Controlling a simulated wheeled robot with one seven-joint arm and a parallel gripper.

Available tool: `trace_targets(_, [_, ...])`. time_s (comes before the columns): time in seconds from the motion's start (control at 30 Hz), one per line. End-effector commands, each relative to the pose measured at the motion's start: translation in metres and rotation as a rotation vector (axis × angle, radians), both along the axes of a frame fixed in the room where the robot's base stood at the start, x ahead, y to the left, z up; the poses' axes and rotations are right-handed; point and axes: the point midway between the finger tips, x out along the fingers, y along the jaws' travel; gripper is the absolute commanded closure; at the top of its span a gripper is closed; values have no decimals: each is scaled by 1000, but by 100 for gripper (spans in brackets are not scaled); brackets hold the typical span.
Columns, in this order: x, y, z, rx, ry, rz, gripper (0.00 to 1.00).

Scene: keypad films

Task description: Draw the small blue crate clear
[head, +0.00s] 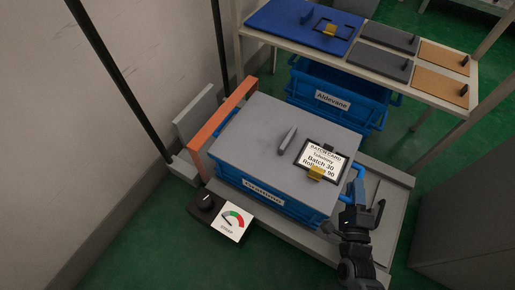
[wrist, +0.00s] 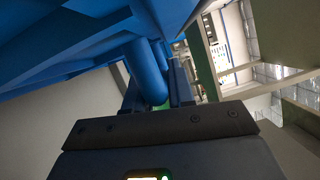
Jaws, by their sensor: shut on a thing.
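A blue crate (head: 265,199) with a grey lid (head: 262,125) sits on a low grey platform in the middle of the head view. The label on its front is too blurred to read surely. A blue bar handle (head: 359,180) stands out from its right side. My gripper (head: 359,202) is shut on this handle; the wrist view shows the handle (wrist: 148,75) between the fingers (wrist: 155,92). A second blue crate (head: 338,98), labelled Aldevane, stands behind, partly under a table. The front crate's far side is hidden by its lid.
A batch card (head: 322,158) with a yellow clip lies on the lid. An orange bar (head: 220,125) stands along the left side. A dial gauge (head: 232,221) and black knob are in front. A table (head: 392,80) with blue, grey and tan panels is behind. Green floor lies at right.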

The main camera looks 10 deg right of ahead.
Motion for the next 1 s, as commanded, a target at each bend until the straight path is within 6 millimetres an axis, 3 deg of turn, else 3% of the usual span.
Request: trace_targets(1.0, [-25, -35, 1, 0, -3, -3, 100])
